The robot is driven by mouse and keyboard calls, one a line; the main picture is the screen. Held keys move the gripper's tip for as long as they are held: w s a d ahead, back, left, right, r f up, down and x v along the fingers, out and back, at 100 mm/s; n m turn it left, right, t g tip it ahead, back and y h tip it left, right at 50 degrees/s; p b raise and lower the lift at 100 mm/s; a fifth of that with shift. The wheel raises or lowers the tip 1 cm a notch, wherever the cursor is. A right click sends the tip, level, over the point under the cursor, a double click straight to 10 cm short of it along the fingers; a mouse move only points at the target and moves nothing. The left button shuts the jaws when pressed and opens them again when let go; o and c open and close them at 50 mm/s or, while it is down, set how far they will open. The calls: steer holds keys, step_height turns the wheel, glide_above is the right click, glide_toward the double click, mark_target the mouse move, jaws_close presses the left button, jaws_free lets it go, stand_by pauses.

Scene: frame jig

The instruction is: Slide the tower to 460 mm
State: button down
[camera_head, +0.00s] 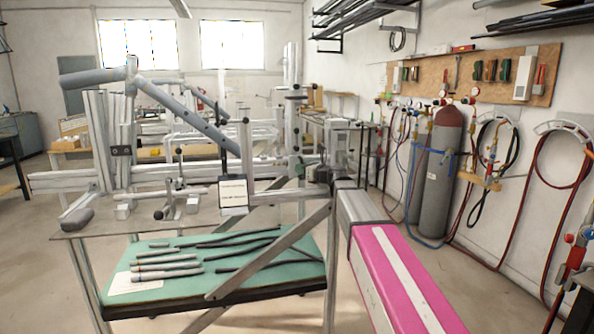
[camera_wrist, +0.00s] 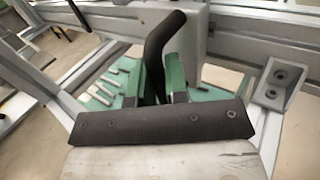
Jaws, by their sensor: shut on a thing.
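The jig (camera_head: 190,172) is a grey metal frame with rails and several uprights. One upright (camera_head: 246,155) stands near its right part, and a taller one (camera_head: 292,110) stands further right. I cannot tell which is the tower. My gripper (camera_wrist: 166,72) has green fingers, shut on a black bent handle (camera_wrist: 163,38) in the wrist view. The handle stands up between the fingers, in front of a pale grey plate (camera_wrist: 194,30). In the head view my gripper (camera_head: 318,174) is at the jig's right end, small and partly hidden by my arm. No readable scale mark shows.
A card (camera_head: 233,194) hangs at the jig's front, its print too small to read. A green shelf (camera_head: 225,278) below holds several tubes. Diagonal braces (camera_head: 275,245) cross the front. Gas cylinders (camera_head: 440,180) and hoses stand at the right wall.

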steer(key=shift+w+d, duration=0.2)
steer(key=shift+d, duration=0.5)
steer(key=shift+w+d, duration=0.2)
steer(key=shift+d, duration=0.5)
steer(key=c, duration=1.1)
jaws_free()
steer(key=shift+d, duration=0.15)
steer(key=shift+c, duration=0.2)
steer(key=v, duration=1)
steer(key=shift+s+d, duration=0.25)
steer(key=shift+s, duration=0.05)
